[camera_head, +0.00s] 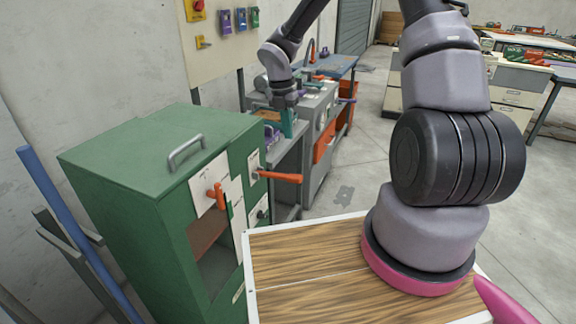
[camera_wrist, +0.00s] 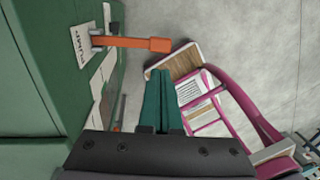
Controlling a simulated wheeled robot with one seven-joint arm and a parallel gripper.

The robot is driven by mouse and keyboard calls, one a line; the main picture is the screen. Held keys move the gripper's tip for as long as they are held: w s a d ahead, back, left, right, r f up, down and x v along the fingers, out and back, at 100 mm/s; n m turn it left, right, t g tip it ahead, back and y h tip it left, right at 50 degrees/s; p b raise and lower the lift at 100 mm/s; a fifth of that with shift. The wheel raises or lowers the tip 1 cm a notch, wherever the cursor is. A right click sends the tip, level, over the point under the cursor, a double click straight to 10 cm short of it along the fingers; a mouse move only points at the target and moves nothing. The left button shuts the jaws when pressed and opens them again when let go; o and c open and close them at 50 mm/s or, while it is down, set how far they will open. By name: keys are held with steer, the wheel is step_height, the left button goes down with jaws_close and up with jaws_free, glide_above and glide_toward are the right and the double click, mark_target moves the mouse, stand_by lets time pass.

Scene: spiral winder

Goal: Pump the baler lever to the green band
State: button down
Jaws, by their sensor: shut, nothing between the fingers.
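The baler is a green cabinet (camera_head: 150,160) at the left of the head view, with a grey handle on top. Its orange pump lever (camera_head: 280,177) sticks out from the front beside a white plate. In the wrist view the lever (camera_wrist: 145,43) lies crosswise, beside a label reading PUMP. My gripper (camera_head: 289,130) has teal fingers and is beyond the lever, above its level in the head picture. In the wrist view its fingers (camera_wrist: 159,75) are together and empty, apart from the lever. I cannot make out a green band.
A second orange handle (camera_head: 216,196) sits on the baler's front above a dark opening. A grey machine (camera_head: 318,115) and a workbench stand behind. A blue pole (camera_head: 75,225) leans at the left. The floor at right is open.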

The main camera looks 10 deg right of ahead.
mark_target(294, 176)
steer(key=f, duration=0.4)
steer(key=d+f, duration=0.1)
steer(key=f, duration=0.4)
steer(key=s+f, duration=0.1)
steer(key=f, duration=0.4)
steer(key=shift+d, duration=0.25)
steer(key=shift+f, duration=0.1)
